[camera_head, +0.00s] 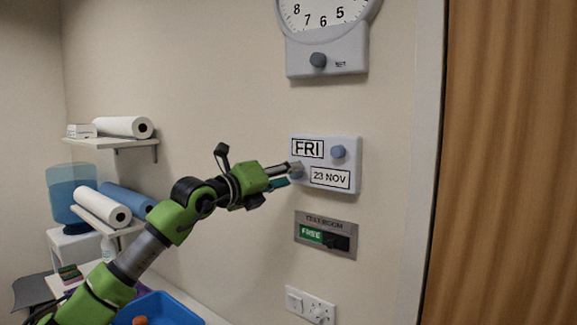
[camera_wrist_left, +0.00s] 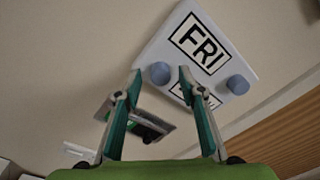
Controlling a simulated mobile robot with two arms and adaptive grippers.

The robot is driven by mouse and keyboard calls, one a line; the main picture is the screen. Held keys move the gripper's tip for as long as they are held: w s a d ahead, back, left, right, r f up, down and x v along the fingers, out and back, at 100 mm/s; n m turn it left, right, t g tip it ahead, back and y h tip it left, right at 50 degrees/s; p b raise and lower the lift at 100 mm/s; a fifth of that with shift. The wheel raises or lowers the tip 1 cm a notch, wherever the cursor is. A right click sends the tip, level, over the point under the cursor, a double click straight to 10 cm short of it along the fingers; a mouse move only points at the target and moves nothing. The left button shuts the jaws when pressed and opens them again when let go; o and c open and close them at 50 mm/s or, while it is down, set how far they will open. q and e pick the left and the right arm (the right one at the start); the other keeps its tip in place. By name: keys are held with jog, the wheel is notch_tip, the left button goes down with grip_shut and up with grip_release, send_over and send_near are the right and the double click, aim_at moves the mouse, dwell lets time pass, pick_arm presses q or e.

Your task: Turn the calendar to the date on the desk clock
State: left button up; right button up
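A white calendar (camera_head: 325,187) on the wall reads FRI above and 23 NOV below. A blue-grey knob (camera_head: 338,152) is beside FRI, and another knob (camera_head: 296,175) is at the lower left beside the date. My left gripper (camera_head: 300,173) is at the lower-left knob. In the left wrist view, my gripper (camera_wrist_left: 159,73) is open, with that knob (camera_wrist_left: 160,73) showing between its fingertips; I cannot tell whether they touch it. The calendar (camera_wrist_left: 170,43) looks tilted there and a finger partly covers its date. No desk clock shows. My right gripper is out of view.
A wall clock (camera_head: 325,15), cut off at the top, has a SET knob (camera_head: 318,60). Below the calendar are a FREE slider sign (camera_head: 326,245) and a switch plate (camera_head: 311,305). Shelves with paper rolls (camera_head: 122,127) and a blue tray (camera_head: 165,308) are at left.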

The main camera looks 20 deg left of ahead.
pick_arm(q)
jog(key=shift+w+d, duration=0.15)
jog(key=shift+w, duration=0.2)
grip_shut()
